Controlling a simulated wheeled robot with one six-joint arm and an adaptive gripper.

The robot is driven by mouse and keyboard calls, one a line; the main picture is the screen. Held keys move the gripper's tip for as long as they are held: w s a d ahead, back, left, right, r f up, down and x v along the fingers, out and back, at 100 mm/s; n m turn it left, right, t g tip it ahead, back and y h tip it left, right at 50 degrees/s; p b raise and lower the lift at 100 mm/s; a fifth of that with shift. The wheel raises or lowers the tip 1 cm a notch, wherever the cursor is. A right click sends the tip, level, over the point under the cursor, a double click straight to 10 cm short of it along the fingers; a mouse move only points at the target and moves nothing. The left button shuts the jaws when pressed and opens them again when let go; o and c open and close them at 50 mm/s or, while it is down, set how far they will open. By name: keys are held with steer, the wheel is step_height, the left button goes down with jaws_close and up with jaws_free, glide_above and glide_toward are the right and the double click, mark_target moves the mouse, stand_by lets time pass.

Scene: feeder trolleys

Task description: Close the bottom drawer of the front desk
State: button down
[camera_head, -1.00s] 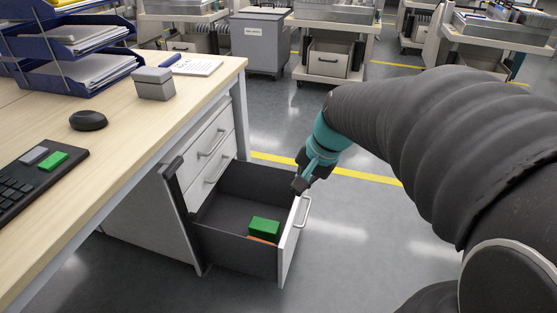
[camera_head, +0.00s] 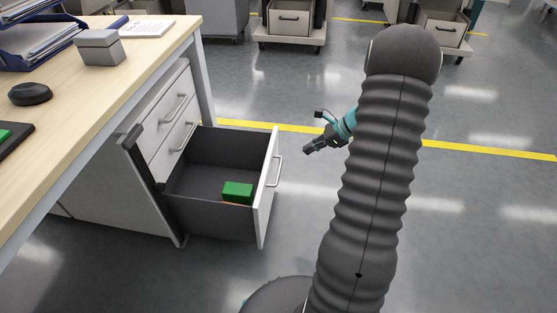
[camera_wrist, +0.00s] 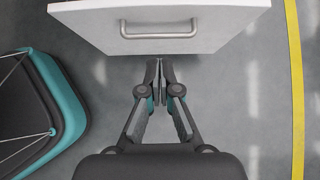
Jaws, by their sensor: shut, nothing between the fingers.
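The bottom drawer (camera_head: 267,198) of the desk's drawer unit stands pulled out. Its white front carries a metal bar handle (camera_head: 275,171). Inside lies a green block (camera_head: 237,192) with something orange under it. My gripper (camera_head: 308,151) is to the right of the drawer front, apart from it in the head view. In the wrist view the shut, empty fingers (camera_wrist: 159,66) point toward the drawer front (camera_wrist: 215,28), with the handle (camera_wrist: 160,29) just beyond the tips. The two drawers above (camera_head: 175,120) look shut.
The desk top (camera_head: 130,75) holds a grey box (camera_head: 99,47), a black mouse (camera_head: 30,93) and blue trays (camera_head: 38,38). Trolleys (camera_head: 291,26) stand at the back. A yellow floor line (camera_head: 480,149) crosses behind my arm. The floor right of the drawer is open.

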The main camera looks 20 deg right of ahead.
glide_toward(270, 164)
step_height(270, 164, down, 4)
steer(key=w+a, duration=0.1)
steer(key=a, duration=0.1)
steer(key=shift+w+a+f, duration=0.2)
steer(key=shift+w+a, duration=0.45)
steer(key=shift+a, duration=0.1)
steer(key=shift+w, duration=0.1)
